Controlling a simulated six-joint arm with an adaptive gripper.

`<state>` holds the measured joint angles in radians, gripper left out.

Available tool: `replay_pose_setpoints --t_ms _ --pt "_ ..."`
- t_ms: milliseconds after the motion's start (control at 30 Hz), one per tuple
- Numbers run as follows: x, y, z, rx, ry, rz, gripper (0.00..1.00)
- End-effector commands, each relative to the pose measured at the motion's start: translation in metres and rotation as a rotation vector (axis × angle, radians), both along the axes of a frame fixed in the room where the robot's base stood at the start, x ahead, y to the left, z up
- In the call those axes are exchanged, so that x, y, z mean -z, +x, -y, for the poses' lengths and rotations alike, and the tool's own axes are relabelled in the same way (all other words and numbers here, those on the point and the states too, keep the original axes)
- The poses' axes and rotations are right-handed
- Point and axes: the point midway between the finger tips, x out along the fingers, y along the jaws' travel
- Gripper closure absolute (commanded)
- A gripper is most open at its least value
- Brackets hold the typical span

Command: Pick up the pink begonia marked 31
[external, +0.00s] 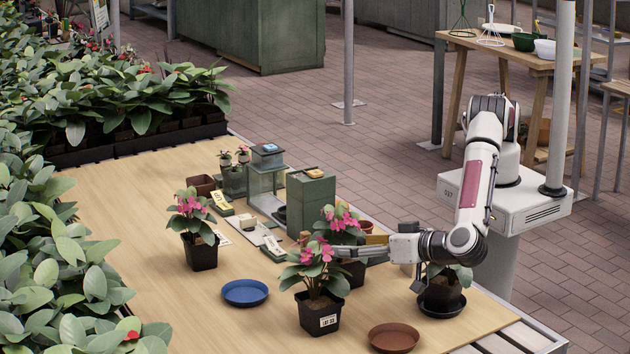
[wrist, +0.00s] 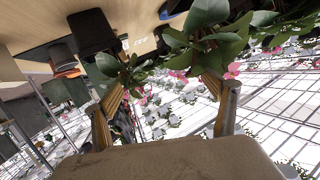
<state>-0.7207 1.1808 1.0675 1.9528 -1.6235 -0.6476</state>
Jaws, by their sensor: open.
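A pink begonia in a black pot (external: 319,312) stands on the wooden tabletop at front centre. Its pot has a white label whose digits are too small to read surely. A second pink begonia (external: 340,217) stands just behind it, partly hidden by my arm. A third (external: 197,245) stands farther left. My gripper (external: 338,252) reaches leftward at flower height, close to the front begonia's blooms and the one behind. In the wrist view my gripper (wrist: 165,88) is open, with green leaves (wrist: 205,45) and pink flowers beyond and around its fingertips. Nothing is clearly between the fingers.
A blue saucer (external: 245,293) and a terracotta saucer (external: 394,338) lie empty on the table. A potted plant stands in a dark saucer (external: 441,306) below my wrist. Green boxes (external: 311,200) and small items stand behind. Dense foliage (external: 50,260) fills the left side.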

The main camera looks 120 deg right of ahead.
Motion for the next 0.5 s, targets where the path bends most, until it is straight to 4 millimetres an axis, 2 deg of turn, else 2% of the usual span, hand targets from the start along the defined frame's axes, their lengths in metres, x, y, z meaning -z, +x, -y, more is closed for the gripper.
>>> replay_pose_setpoints --t_ms 33,200,300,500 --pt "0.013 -0.012 -0.003 0.026 -0.018 -0.025 0.15" --pt "0.043 -0.050 -0.009 0.115 -0.069 -0.099 0.15" --pt "0.055 -0.066 -0.011 0.154 -0.093 -0.132 0.15" --pt "0.065 -0.082 -0.013 0.189 -0.115 -0.164 0.15"
